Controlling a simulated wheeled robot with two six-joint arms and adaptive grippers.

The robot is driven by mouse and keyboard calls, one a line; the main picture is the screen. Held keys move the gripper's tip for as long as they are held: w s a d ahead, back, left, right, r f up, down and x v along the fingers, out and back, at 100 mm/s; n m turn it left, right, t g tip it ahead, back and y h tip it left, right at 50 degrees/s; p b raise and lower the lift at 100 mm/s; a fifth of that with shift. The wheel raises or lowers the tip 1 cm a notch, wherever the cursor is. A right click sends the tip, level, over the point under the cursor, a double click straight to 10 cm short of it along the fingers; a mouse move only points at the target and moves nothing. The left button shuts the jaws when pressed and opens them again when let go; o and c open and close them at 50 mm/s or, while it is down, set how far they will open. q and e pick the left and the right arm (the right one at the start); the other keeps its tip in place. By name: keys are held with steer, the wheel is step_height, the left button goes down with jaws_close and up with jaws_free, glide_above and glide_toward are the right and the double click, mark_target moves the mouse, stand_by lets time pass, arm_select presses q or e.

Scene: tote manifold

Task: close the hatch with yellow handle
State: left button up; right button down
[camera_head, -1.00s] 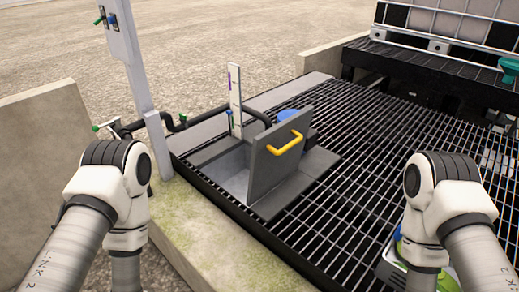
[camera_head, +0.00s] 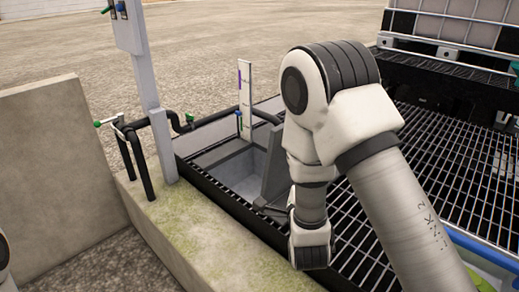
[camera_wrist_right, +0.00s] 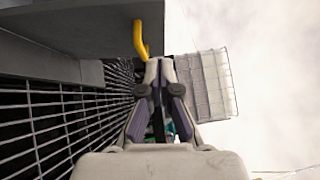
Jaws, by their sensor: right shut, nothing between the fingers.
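The hatch is a grey panel (camera_head: 273,175) standing open and upright beside its square opening (camera_head: 243,177) in the grating. My right arm covers most of the panel in the head view and hides its handle there. In the right wrist view the hatch panel (camera_wrist_right: 75,25) fills the top left, with the yellow handle (camera_wrist_right: 140,40) projecting from it. My right gripper (camera_wrist_right: 159,64) is shut and empty. Its fingertips lie close below and right of the handle in that view; I cannot tell whether they touch it. My left gripper is out of view.
Black grating (camera_head: 455,150) surrounds the hatch. A white upright gauge strip (camera_head: 245,100) stands behind the opening. A grey post (camera_head: 150,90) with dark pipes, a mossy concrete curb (camera_head: 190,225) and a concrete wall (camera_head: 55,160) are at left. A caged tank (camera_head: 450,30) stands at back right.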

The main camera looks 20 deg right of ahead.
glide_toward(280, 131)
steer(key=w+d, duration=0.1)
steer(key=d, duration=0.3)
steer(key=shift+w+a+r, duration=0.1)
steer(key=shift+w+a, duration=0.1)
steer(key=shift+w, duration=0.6)
steer(key=shift+w+a, duration=0.25)
steer(key=shift+w, duration=0.5)
steer(key=shift+w+a+r, duration=0.1)
steer(key=shift+w+a, duration=0.1)
steer(key=shift+w, duration=0.6)
